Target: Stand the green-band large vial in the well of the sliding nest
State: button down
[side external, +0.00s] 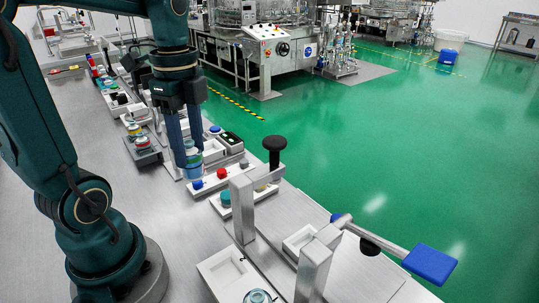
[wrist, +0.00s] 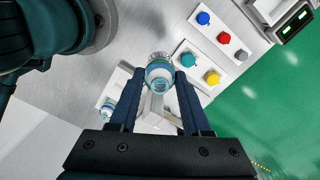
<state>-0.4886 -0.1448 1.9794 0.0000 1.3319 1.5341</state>
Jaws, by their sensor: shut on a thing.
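My gripper (side external: 187,155) is shut on a clear large vial (side external: 194,168) with a blue-green band. It holds the vial upright above the bench, near the button panels. In the wrist view the vial (wrist: 159,72) is between the two fingertips, seen from above. The shade of its band is hard to tell apart from blue. A white block with a square recess (side external: 300,241) sits between the metal posts at the front right and may be the sliding nest; I cannot tell for sure. The vial is well apart from it.
A panel with blue, red and grey buttons (side external: 222,176) and one with a teal button (side external: 226,197) stand close by. A black-knobbed post (side external: 275,150) and a blue-ended lever (side external: 430,262) rise on the right. Another vial (side external: 258,296) shows at the bottom edge.

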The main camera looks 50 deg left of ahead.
jog(key=w+a+r+n, duration=0.7)
jog(key=w+n, duration=0.2)
jog(key=n, duration=1)
jog(key=w+d+f+m, duration=0.3)
jog(key=w+d+m, duration=0.2)
jog(key=w+d, duration=0.15)
jog(key=d+f+m, duration=0.4)
jog(key=d+m, duration=0.5)
jog(key=d, duration=0.6)
jog(key=s+d+f+m, duration=0.2)
jog(key=s+d+m, duration=0.2)
jog(key=m, duration=0.3)
notch_tip(320, 180, down, 9)
jog(key=shift+d+r, duration=0.1)
jog(key=shift+d, duration=0.05)
